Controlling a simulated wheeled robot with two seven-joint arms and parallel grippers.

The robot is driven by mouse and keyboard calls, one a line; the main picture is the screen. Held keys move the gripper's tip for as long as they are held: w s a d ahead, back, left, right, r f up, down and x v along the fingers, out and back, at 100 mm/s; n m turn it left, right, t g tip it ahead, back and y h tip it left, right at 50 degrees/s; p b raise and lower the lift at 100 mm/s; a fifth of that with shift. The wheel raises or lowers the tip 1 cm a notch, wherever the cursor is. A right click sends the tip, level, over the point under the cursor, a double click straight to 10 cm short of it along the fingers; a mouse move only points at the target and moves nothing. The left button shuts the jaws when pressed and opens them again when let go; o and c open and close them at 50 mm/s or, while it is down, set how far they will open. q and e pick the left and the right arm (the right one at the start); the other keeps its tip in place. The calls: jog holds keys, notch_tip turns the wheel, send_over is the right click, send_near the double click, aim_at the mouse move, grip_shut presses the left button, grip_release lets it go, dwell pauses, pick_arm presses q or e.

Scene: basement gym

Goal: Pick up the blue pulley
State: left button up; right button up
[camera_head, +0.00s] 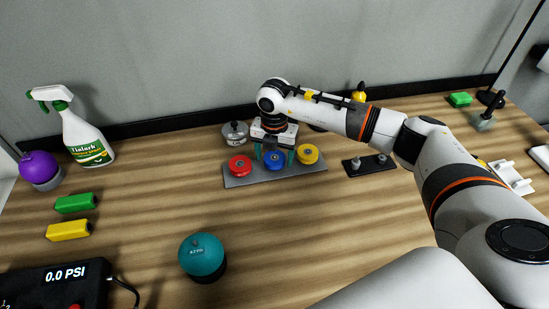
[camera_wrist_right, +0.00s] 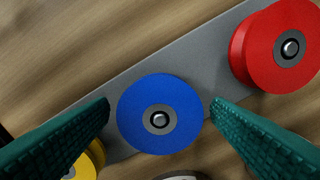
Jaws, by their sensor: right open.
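The blue pulley (camera_head: 275,160) is a round disc on a metal post, in the middle of a grey plate (camera_head: 242,182) between a red pulley (camera_head: 240,166) and a yellow pulley (camera_head: 308,154). My right gripper (camera_head: 274,154) is above the blue pulley, pointing down. In the right wrist view the blue pulley (camera_wrist_right: 160,114) sits between the two green fingertips (camera_wrist_right: 160,108), which are apart with a gap on each side of it. The red pulley (camera_wrist_right: 278,50) is at the upper right and the yellow pulley (camera_wrist_right: 86,162) is partly hidden behind the left finger. My left gripper is out of view.
A metal canister (camera_head: 235,134) stands behind the plate. A black base with posts (camera_head: 370,165) lies to the right. A teal ball (camera_head: 202,256), a PSI gauge box (camera_head: 60,285), a spray bottle (camera_head: 82,135) and coloured blocks (camera_head: 75,203) are left and front.

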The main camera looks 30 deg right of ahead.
jog(key=shift+c, duration=0.5)
jog(key=c, duration=1)
jog(key=shift+r, duration=0.1)
notch_tip(320, 180, up, 14)
jog(key=p, duration=0.1)
jog(key=shift+r, duration=0.25)
